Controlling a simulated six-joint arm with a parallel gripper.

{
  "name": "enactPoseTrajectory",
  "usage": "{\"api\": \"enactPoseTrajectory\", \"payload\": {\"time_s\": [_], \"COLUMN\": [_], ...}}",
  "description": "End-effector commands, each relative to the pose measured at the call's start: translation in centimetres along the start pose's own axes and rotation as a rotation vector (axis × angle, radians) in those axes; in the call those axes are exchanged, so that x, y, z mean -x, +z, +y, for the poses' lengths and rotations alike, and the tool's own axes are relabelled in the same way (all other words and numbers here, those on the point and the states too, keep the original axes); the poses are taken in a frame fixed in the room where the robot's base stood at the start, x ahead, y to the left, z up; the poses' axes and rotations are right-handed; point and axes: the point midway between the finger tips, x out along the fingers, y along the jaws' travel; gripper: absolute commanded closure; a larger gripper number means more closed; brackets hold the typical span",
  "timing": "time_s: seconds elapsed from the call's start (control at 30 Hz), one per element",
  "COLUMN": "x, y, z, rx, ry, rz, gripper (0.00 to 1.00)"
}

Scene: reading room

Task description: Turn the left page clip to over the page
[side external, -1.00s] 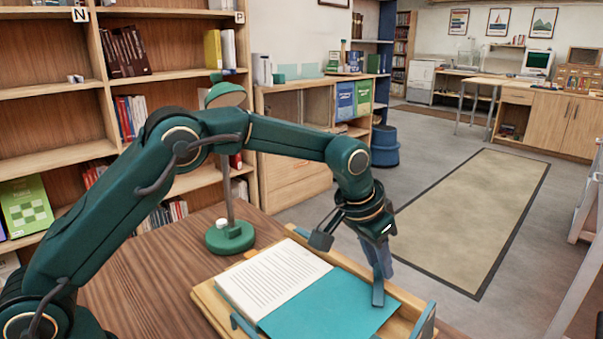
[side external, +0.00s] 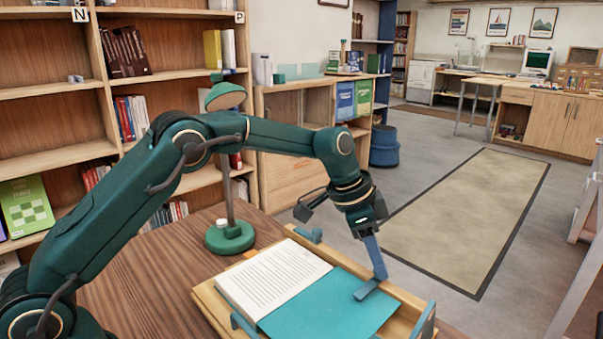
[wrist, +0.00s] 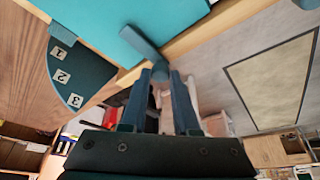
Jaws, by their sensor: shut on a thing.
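A page clip with a flat blue arm (side external: 367,290) sits at the right edge of the book stand (side external: 412,307). Its free end lies over the edge of the teal page (side external: 325,305); the clip arm also shows in the wrist view (wrist: 143,44). My gripper (side external: 380,274) comes down from above and is shut on the clip at its pivot end. In the wrist view its fingertips (wrist: 160,78) close around the clip's knob, which they partly hide. A second blue clip (side external: 306,234) sits at the stand's far edge, off the white printed page (side external: 272,281).
In the wrist view, a dark teal plate numbered 1, 2, 3 (wrist: 78,78) lies beside the stand. Blue upright pieces stand at the near edge (side external: 243,324) and right corner (side external: 424,321). A green lamp (side external: 230,236) stands behind on the wooden table (side external: 150,270).

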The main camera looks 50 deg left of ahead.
Motion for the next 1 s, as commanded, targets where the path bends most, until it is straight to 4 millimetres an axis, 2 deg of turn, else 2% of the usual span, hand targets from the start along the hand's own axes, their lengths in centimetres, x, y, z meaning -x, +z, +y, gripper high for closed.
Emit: {"api": "enactPoseTrajectory", "payload": {"time_s": [0.43,0.47,0.5,0.53,0.83,1.0], "x": [0.0,0.0,0.0,0.0,0.1,1.9], "y": [0.0,0.0,0.0,0.0,0.0,-0.1], "z": [0.0,0.0,0.0,0.0,0.0,-0.1], "rx": [-0.011,-0.011,-0.011,-0.011,-0.010,-0.010], "ry": [0.004,0.004,0.004,0.004,0.003,0.001], "rz": [-0.001,-0.001,-0.001,-0.001,0.000,0.002], "gripper": [1.00,0.59,0.44,0.41,0.41,0.41]}}
